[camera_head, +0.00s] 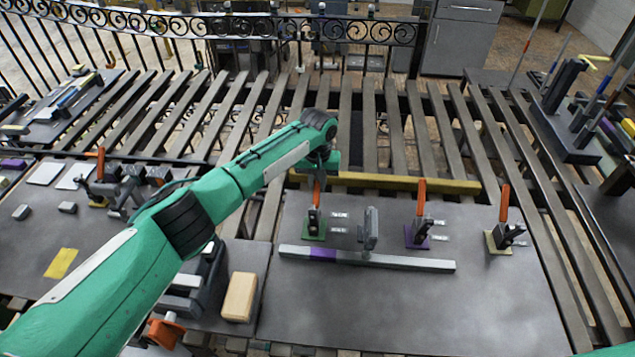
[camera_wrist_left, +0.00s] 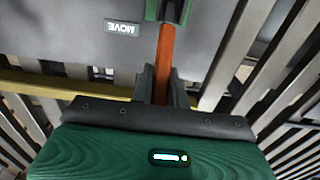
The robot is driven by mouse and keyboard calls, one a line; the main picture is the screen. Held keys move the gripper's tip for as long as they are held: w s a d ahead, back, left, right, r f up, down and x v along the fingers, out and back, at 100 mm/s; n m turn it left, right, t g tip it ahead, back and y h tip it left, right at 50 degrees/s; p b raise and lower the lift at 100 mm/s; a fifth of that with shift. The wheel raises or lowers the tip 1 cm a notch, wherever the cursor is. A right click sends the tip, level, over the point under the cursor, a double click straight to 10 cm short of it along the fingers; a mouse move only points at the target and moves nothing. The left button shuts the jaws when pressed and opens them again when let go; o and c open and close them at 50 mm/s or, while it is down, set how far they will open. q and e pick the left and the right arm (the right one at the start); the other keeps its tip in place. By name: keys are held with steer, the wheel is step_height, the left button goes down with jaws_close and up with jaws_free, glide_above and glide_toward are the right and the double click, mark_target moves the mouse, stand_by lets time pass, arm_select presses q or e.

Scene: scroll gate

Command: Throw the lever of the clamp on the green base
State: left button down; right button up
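The clamp on the green base (camera_head: 314,229) stands at the left of the dark board, its orange lever (camera_head: 317,194) pointing up. My left gripper (camera_head: 320,174) is at the top of this lever; its fingers are mostly hidden in the head view. In the left wrist view the orange lever (camera_wrist_left: 164,62) runs between the two dark fingers (camera_wrist_left: 163,85), with no clear gap on either side, so they look shut on it. Part of the green base (camera_wrist_left: 152,10) shows at the top edge there. My right gripper is out of view.
A clamp on a purple base (camera_head: 417,238) and one on a yellowish base (camera_head: 497,242) stand to the right, levers up. A grey upright block (camera_head: 371,228) and a long bar (camera_head: 400,262) are close by. A yellow rail (camera_head: 400,183) runs behind. The board's front (camera_head: 420,315) is clear.

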mark_target(317, 188)
arm_select(q)
steer(key=shift+r, duration=0.1)
steer(key=shift+s+a+r+p, duration=0.1)
steer(key=shift+r+p, duration=0.1)
steer(key=shift+p, duration=0.5)
steer(key=t+p, duration=0.1)
steer(key=p, duration=0.1)
steer(key=s+r+t+p, duration=0.1)
steer(key=p, duration=0.1)
steer(key=s+t+p, duration=0.1)
steer(key=p, duration=0.1)
steer(key=shift+a+r+h, duration=0.15)
steer(key=shift+r+h, duration=0.15)
steer(key=shift+h, duration=0.1)
steer(key=shift+s+a+r+t+p, duration=0.1)
steer(key=shift+s+r+t+p, duration=0.05)
steer(key=shift+s+t+p, duration=0.55)
steer(key=shift+s+a+r+t+h+p, duration=0.15)
steer(key=shift+s+t+h+p, duration=0.3)
steer(key=shift+t, duration=0.75)
steer(key=shift+s, duration=0.15)
steer(key=c, duration=1.4)
jaws_free()
steer(key=shift+o, duration=0.2)
steer(key=shift+s, duration=0.1)
